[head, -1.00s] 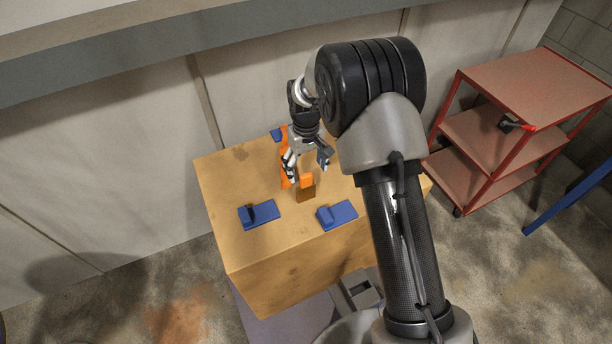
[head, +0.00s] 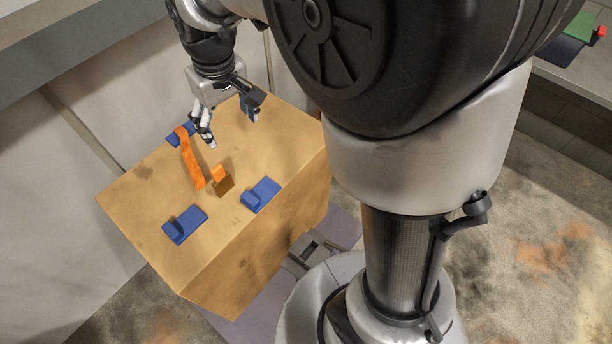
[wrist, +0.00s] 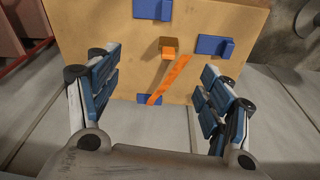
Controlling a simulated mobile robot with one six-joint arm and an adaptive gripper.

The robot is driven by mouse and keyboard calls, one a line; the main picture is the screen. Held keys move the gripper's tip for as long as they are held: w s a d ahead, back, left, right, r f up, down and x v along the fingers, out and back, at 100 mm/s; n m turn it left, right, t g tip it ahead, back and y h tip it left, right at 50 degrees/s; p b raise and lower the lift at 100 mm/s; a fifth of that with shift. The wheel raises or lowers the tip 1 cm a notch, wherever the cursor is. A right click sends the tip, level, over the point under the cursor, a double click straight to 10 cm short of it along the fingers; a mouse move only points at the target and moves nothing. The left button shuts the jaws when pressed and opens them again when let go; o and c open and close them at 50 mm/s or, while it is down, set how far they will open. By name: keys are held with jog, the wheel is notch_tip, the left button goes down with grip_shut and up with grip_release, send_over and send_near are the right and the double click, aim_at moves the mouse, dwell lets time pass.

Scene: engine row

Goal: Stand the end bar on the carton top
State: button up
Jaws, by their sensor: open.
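The carton (head: 150,225) has a tan top with all the small parts on it. A long flat orange bar (head: 191,162) slants across the top, its far end at a blue block; it also shows in the wrist view (wrist: 172,76). A short block with orange and brown faces (head: 222,178) is near the bar's near end. I cannot tell for sure which is the end bar. My gripper (head: 228,122) is open and empty above the carton's far side, apart from both. In the wrist view its fingers (wrist: 158,68) spread either side of the orange bar.
Blue stepped blocks sit at the carton's front left (head: 185,225), front right (head: 261,195) and far edge (head: 180,134). A pale wall stands close behind the carton. A red cart (wrist: 22,35) shows at the wrist view's upper left. The carton's left top is clear.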

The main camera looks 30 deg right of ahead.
jog(key=s+d+r+m+t, duration=0.1)
jog(key=s+d+r, duration=0.1)
jog(key=s, duration=0.9)
jog(key=s+d+r+m+t, duration=0.1)
jog(key=s+d+r, duration=0.2)
jog(key=s, duration=0.8)
jog(key=shift+s+d+m+t, duration=0.3)
jog(key=shift+s+m+t, duration=0.05)
jog(key=shift+m+t, duration=0.05)
jog(key=shift+r, duration=0.1)
